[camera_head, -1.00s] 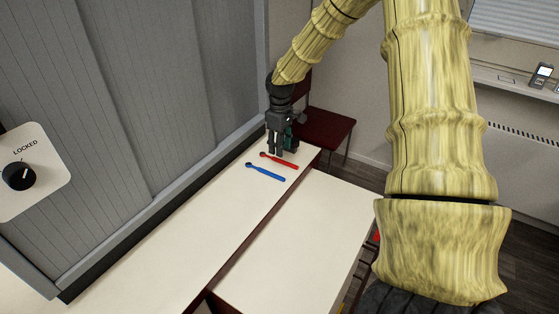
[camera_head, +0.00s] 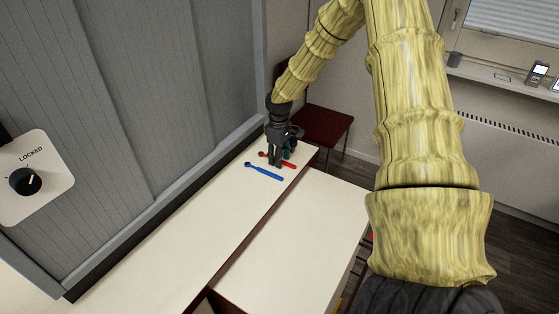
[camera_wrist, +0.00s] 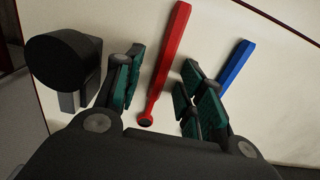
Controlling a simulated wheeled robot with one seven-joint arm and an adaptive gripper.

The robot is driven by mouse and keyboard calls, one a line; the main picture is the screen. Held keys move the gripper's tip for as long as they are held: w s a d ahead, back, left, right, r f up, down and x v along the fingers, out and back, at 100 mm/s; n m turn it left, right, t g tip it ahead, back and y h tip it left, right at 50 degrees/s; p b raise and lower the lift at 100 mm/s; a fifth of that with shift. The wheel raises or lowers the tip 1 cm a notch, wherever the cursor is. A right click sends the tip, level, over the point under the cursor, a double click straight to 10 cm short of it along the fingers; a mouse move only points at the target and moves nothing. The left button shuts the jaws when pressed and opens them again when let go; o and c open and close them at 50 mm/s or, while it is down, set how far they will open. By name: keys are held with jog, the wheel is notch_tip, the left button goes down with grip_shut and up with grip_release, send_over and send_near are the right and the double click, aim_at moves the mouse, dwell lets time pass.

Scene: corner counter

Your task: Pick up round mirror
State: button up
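A red tool (camera_head: 289,164) with a thick handle, a thin neck and a small round end lies near the far end of the white counter. In the wrist view this red tool (camera_wrist: 172,55) runs between my fingers, its round dark end near the palm. A blue tool (camera_head: 266,173) of similar shape lies beside it; it also shows in the wrist view (camera_wrist: 237,66), outside the right finger. I cannot tell which is the round mirror. My gripper (camera_head: 275,164) is open, pointing down over the red tool and hiding part of it. Its fingers (camera_wrist: 160,95) are apart on either side.
A grey shutter cabinet with a locked dial (camera_head: 25,181) borders the counter (camera_head: 190,238) on the left. A dark red chair (camera_head: 323,127) stands beyond the counter's far end. The counter's near part is clear.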

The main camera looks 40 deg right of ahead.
grip_shut()
jog(key=shift+r, duration=0.1)
